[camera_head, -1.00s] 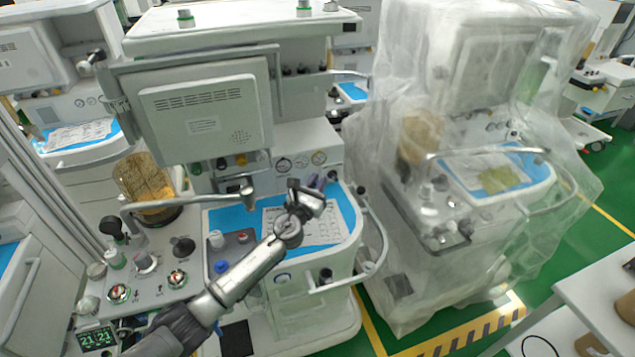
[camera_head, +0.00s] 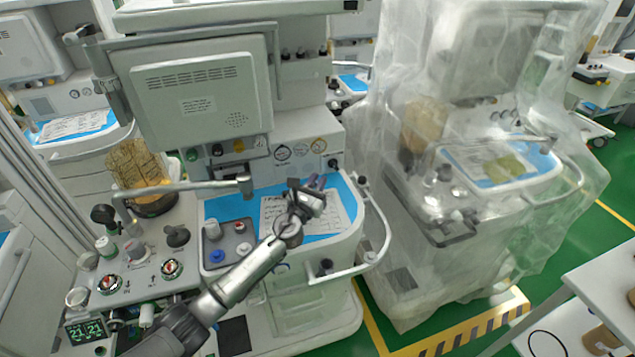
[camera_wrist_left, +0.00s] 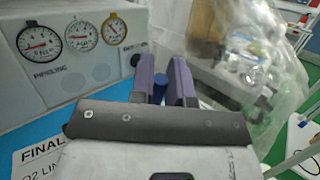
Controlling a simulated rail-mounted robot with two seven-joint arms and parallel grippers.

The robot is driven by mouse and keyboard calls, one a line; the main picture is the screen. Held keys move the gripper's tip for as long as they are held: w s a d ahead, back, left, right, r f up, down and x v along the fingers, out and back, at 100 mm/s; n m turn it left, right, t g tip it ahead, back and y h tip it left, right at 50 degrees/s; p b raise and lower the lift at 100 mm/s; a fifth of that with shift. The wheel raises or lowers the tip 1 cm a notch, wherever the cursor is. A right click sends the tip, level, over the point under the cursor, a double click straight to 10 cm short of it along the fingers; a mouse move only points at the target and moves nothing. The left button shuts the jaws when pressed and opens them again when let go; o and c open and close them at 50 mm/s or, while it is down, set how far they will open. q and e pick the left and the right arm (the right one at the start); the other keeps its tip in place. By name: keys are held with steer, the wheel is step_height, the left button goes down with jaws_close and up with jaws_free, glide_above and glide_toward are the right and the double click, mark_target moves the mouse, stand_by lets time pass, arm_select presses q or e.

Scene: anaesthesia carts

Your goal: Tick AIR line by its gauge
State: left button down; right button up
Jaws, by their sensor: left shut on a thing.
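My left gripper (camera_head: 318,183) is over the printed checklist sheet (camera_head: 272,213) on the blue worktop of the middle cart. In the left wrist view its purple fingers (camera_wrist_left: 163,66) are shut on a small blue pen-like thing (camera_wrist_left: 160,84), mostly hidden between them. The sheet's corner (camera_wrist_left: 38,158) shows there with "FINAL" and "O2 LIN"; its other lines are hidden by the gripper. Three round gauges (camera_head: 300,150) sit on the cart's panel. My right gripper is out of view.
A curved grey rail (camera_head: 385,225) edges the worktop's right side. A plastic-covered cart (camera_head: 490,220) stands to the right. A horizontal metal arm (camera_head: 185,189) and a tray with knobs (camera_head: 228,243) lie left of the sheet.

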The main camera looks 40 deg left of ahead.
arm_select(q)
steer(key=shift+f, duration=0.1)
stand_by(0.6)
steer(key=shift+f+b, duration=0.55)
steer(key=shift+b, duration=0.05)
stand_by(0.4)
steer(key=shift+w+d, duration=0.1)
stand_by(0.4)
steer(key=shift+w+d, duration=0.1)
steer(key=shift+w, duration=0.05)
stand_by(0.6)
steer(key=shift+w+d, duration=0.1)
stand_by(0.4)
steer(key=shift+r, duration=0.15)
step_height(320, 180, up, 7)
steer(key=p, duration=0.7)
